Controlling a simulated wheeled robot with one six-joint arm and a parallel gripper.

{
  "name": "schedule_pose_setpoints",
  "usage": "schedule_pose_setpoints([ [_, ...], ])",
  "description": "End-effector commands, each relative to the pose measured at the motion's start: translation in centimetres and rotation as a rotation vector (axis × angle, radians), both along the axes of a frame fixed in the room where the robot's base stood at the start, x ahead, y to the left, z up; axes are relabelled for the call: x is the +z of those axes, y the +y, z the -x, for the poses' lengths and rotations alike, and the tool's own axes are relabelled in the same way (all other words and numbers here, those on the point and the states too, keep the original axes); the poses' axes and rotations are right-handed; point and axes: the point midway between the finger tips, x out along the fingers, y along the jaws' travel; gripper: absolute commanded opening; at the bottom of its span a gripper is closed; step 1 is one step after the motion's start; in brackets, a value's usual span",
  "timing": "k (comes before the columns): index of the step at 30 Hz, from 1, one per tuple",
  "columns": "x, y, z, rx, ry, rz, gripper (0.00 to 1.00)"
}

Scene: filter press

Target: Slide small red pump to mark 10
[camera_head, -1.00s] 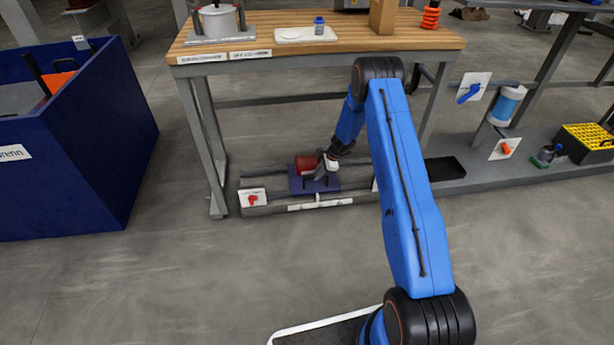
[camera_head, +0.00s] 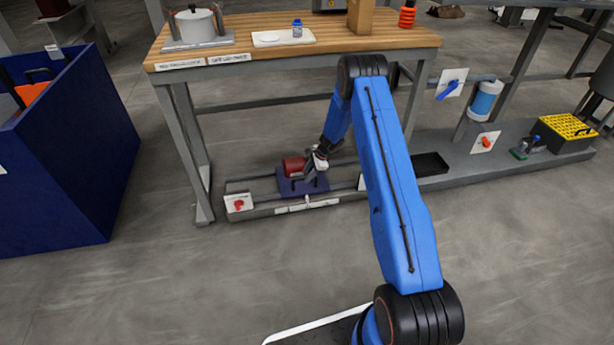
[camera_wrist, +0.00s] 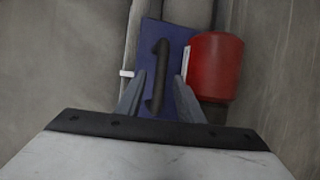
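The small red pump (camera_head: 294,166) sits on a dark blue base plate (camera_head: 290,187) across the low rails under the wooden table. In the wrist view the red pump body (camera_wrist: 214,66) is right of a black upright handle (camera_wrist: 158,70) on the blue plate (camera_wrist: 178,38). My gripper (camera_head: 311,172) is down at the plate in the head view. In the wrist view its two grey fingers (camera_wrist: 159,76) stand on either side of the handle, with a gap showing on both sides. The mark numbers are too small to read.
A rail (camera_head: 245,186) runs along the table's foot, with a white plate bearing a red handle (camera_head: 239,204) at its left end. A black tray (camera_head: 430,163) and a yellow-topped crate (camera_head: 565,130) are to the right. A blue bin (camera_head: 70,165) stands left. The front floor is clear.

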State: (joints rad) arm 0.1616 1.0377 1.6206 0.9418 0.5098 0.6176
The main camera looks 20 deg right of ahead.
Motion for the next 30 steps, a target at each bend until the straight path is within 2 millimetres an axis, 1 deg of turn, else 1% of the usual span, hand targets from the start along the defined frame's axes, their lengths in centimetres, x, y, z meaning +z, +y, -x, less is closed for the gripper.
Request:
schedule_pose_setpoints([
  [19,11.3,-4.7,2.5,-0.003,-0.003,0.001,0.34],
  [24,13.5,-5.5,3.1,-0.002,-0.002,0.001,0.34],
  [30,14.7,-6.0,3.4,-0.002,-0.002,0.001,0.34],
])
